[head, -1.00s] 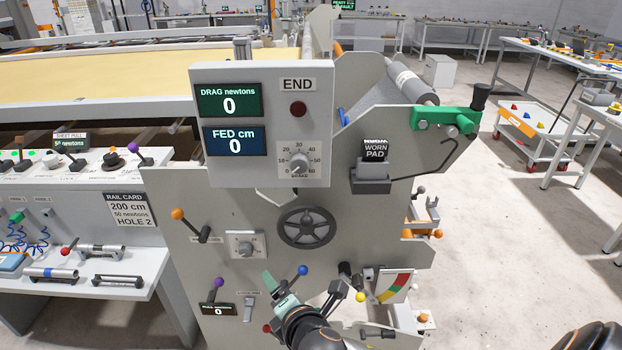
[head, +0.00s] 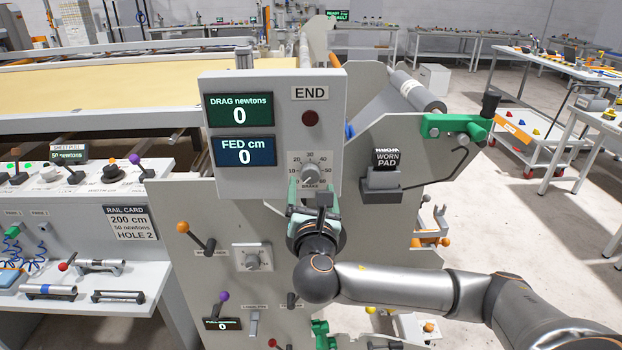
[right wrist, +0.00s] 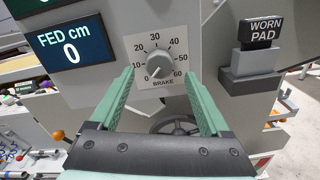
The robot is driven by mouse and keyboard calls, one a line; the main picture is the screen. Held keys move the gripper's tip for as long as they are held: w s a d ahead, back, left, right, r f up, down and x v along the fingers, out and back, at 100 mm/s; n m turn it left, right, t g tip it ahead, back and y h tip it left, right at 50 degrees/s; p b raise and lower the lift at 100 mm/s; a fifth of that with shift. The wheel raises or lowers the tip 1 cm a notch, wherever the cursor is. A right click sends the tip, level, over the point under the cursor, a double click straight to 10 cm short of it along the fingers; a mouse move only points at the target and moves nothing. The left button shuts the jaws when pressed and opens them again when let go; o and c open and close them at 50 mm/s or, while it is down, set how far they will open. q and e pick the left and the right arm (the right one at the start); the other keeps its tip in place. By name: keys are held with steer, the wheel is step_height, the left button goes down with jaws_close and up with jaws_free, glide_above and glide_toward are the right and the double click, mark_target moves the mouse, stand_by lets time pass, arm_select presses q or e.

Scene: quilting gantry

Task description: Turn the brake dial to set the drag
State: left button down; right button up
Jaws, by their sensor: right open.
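The brake dial (head: 310,173) is a grey knob on a white scale plate, low on the display box. It also shows in the right wrist view (right wrist: 159,64), with its white mark pointing lower left, near the 0 end. The drag readout (head: 239,110) shows 0. My right gripper (head: 310,196) is just below the dial in the head view, partly covering the plate's lower edge. In the right wrist view its green fingers (right wrist: 162,82) are open and empty, one to each side of the dial and apart from it. My left gripper is not in view.
The FED cm readout (head: 244,151) shows 0. A red-brown END button (head: 310,118) sits above the dial. An orange-knobbed lever (head: 184,228) and a lower dial (head: 252,257) are at lower left.

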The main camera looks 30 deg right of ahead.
mark_target(311, 177)
steer(key=shift+x, duration=1.85)
jaws_close()
